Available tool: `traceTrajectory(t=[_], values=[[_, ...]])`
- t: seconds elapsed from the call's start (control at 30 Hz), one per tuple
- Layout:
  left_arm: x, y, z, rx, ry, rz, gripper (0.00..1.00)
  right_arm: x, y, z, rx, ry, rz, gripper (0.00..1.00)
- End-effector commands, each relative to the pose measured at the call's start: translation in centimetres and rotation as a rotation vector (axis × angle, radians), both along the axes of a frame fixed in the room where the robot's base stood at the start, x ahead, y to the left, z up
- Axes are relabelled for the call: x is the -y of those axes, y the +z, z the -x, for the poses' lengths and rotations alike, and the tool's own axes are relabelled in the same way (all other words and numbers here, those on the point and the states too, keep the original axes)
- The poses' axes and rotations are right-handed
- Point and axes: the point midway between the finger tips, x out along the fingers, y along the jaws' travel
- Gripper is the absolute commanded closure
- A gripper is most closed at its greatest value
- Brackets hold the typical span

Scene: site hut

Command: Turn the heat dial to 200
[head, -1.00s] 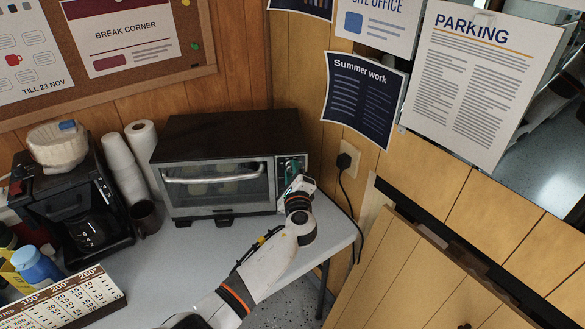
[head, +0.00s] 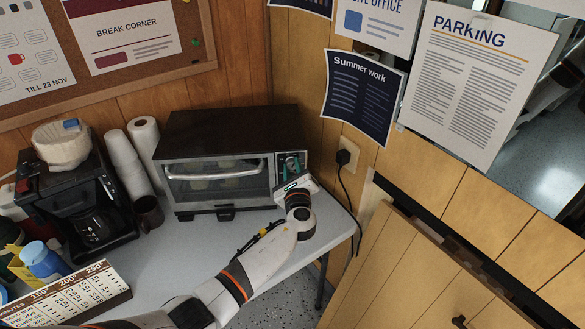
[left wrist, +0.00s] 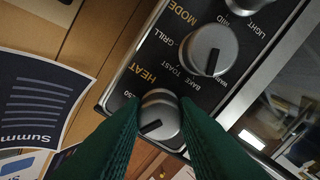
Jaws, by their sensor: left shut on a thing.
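The toaster oven (head: 225,140) stands on the grey table, its control panel on its right side. In the left wrist view the silver heat dial (left wrist: 160,103) sits by the HEAT label, with a partly readable "50" near it. Its dark pointer line slants toward the lower left of that picture; the number it points at is hidden. My left gripper (head: 291,168) is at the panel. In the left wrist view its green fingers (left wrist: 162,130) are on both sides of the heat dial, shut on it. My right gripper is out of view.
The mode dial (left wrist: 208,50) is close beside the heat dial. A socket and cord (head: 345,160) are on the right wall.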

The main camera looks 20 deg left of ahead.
Motion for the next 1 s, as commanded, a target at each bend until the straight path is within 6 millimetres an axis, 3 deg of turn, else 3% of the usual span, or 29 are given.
traceTrajectory(t=[0.2,0.23,0.33,0.73,1.0], values=[[0.0,-0.2,0.1,-0.003,-0.001,0.001,0.96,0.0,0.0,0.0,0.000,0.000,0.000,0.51],[0.0,-0.2,0.1,-0.003,-0.001,0.001,0.69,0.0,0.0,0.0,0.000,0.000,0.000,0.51],[0.0,-0.2,0.1,-0.003,-0.001,0.001,0.53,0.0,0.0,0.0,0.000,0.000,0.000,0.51],[0.4,-0.2,0.7,0.000,-0.001,0.003,0.52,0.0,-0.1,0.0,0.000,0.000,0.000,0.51],[2.4,-0.4,5.6,-0.002,-0.003,0.006,0.52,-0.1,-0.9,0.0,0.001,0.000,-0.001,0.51]])
